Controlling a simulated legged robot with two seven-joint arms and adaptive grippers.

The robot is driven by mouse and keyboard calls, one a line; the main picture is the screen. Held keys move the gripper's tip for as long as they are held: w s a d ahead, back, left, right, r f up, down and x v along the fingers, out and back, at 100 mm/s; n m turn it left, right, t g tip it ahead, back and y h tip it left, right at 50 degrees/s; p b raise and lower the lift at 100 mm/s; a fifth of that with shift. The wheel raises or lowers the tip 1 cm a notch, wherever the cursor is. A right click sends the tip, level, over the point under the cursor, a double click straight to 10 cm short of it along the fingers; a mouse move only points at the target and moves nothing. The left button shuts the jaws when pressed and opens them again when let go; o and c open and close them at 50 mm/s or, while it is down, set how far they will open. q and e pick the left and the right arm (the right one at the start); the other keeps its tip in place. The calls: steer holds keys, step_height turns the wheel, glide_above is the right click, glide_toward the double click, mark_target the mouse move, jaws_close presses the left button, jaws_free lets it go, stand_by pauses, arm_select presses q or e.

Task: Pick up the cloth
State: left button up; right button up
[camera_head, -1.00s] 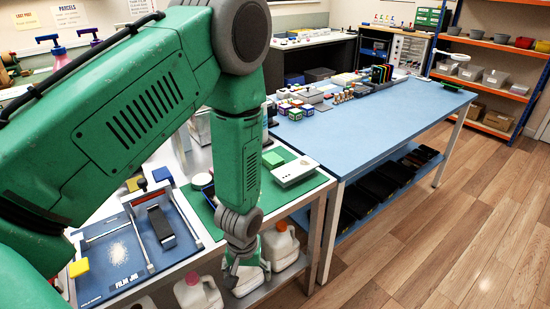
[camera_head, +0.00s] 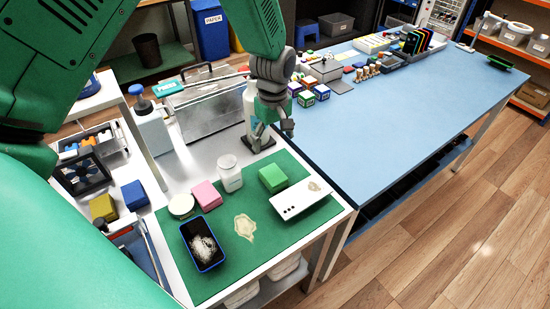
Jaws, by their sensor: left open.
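No item is plainly a cloth. Candidates on the green mat (camera_head: 222,273) are a small green block-like pad (camera_head: 272,178), a pink pad (camera_head: 206,195) and a flat beige patch (camera_head: 245,227), which may be a stain. My left gripper (camera_head: 272,136) points down with its fingers apart. It appears behind the green pad, beside a white bottle (camera_head: 249,108), and holds nothing I can see. Whether it touches the bottle or the bench is unclear. My right gripper is not in view.
A white jar (camera_head: 230,174) stands behind the pads. The blue table (camera_head: 400,125) has free room.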

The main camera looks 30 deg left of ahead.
mark_target(273, 173)
arm_select(q)
steer(key=f, duration=0.1)
steer(key=s+f, duration=0.1)
steer(key=f, duration=0.1)
steer(key=shift+f, duration=0.25)
steer(key=f, duration=0.2)
steer(key=d+f, duration=0.1)
steer(key=shift+w+f, duration=0.25)
steer(key=shift+f, duration=0.35)
steer(key=shift+s+a+f+p, duration=0.1)
steer(key=shift+a+f+p, duration=0.1)
steer(key=shift+f+p, duration=0.1)
steer(key=f, duration=0.4)
steer(key=shift+s+a+f+p, duration=0.15)
steer(key=shift+a+f+p, duration=0.15)
steer(key=shift+a+p, duration=0.1)
steer(key=shift+d+f, duration=0.1)
steer(key=shift+d, duration=0.4)
steer(key=shift+d+r, duration=0.15)
steer(key=shift+r, duration=0.05)
steer(key=c, duration=1)
steer(key=shift+a, duration=0.35)
steer(key=shift+r, duration=0.5)
step_height(273, 173, up, 9)
steer(key=shift+d+f+b, duration=0.1)
steer(key=shift+b, duration=0.35)
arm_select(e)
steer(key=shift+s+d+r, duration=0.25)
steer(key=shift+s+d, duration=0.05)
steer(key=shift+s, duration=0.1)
